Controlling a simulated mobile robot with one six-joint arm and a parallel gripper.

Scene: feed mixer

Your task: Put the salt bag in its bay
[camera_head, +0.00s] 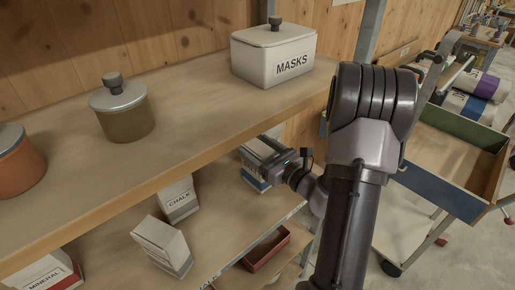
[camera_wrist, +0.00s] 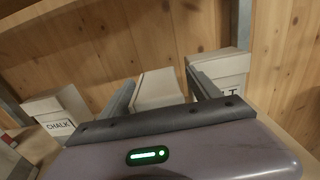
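My gripper (camera_head: 275,158) reaches over the lower shelf near the wooden wall. In the wrist view its two fingers (camera_wrist: 160,80) stand wide apart. A plain white box or bag (camera_wrist: 158,90) shows between them; I cannot tell whether they touch it. To the right, partly behind the right finger, stands a pale bag (camera_wrist: 224,66) with a label ending in "T", perhaps the salt bag. In the head view a white and blue bag (camera_head: 251,177) is partly hidden under the gripper. I cannot make out its label or identify the bay.
A chalk bag (camera_head: 178,199) stands on the lower shelf, with a plain bag (camera_head: 163,246) in front and a mineral bag (camera_head: 48,274) at left. A red tray (camera_head: 266,250) sits lower. The upper shelf (camera_head: 185,115) overhangs, bearing a masks box (camera_head: 273,58). A cart (camera_head: 440,190) stands right.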

